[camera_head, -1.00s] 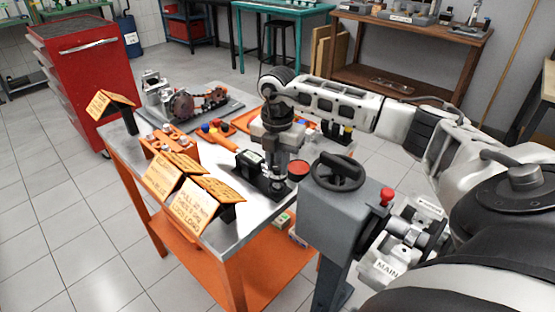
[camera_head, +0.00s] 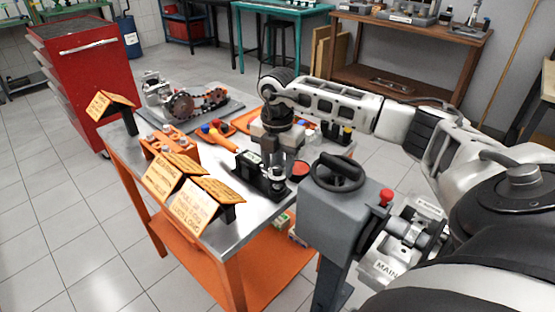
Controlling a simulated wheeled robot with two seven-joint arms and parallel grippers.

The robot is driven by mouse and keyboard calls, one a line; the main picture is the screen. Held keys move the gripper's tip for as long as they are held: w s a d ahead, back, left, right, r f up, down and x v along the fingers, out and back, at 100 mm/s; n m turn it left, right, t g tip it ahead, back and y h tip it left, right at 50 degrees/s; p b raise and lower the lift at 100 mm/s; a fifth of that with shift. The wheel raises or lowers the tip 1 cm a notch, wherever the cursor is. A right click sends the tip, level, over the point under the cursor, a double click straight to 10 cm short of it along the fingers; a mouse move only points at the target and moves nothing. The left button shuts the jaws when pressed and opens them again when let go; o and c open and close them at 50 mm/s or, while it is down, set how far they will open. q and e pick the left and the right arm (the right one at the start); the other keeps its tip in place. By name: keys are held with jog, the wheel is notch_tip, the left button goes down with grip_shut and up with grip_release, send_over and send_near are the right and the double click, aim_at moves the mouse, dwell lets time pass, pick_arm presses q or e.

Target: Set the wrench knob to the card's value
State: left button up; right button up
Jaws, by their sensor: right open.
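My right gripper (camera_head: 284,168) points down over the metal-topped table. It is open, with its fingers close above and behind the silver knob (camera_head: 276,178) on a black stand (camera_head: 253,177); I cannot tell whether they touch it. A small light-faced block (camera_head: 248,158) sits at the stand's left end. Two tent cards with handwriting stand at the table's near left: a front card (camera_head: 195,207) and one behind it (camera_head: 164,180). A third card (camera_head: 108,104) stands at the far left corner. The writing is too small to read surely. My left gripper is out of view.
An orange block with holes (camera_head: 178,147), an orange-handled tool (camera_head: 216,134) and a geared assembly (camera_head: 186,104) lie behind. A red round dish (camera_head: 300,168) is right of the knob. A grey pedestal machine with a black handwheel (camera_head: 337,172) stands close at right.

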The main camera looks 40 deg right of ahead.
aim_at(277, 168)
notch_tip(277, 168, up, 16)
dwell(0.5)
dwell(0.3)
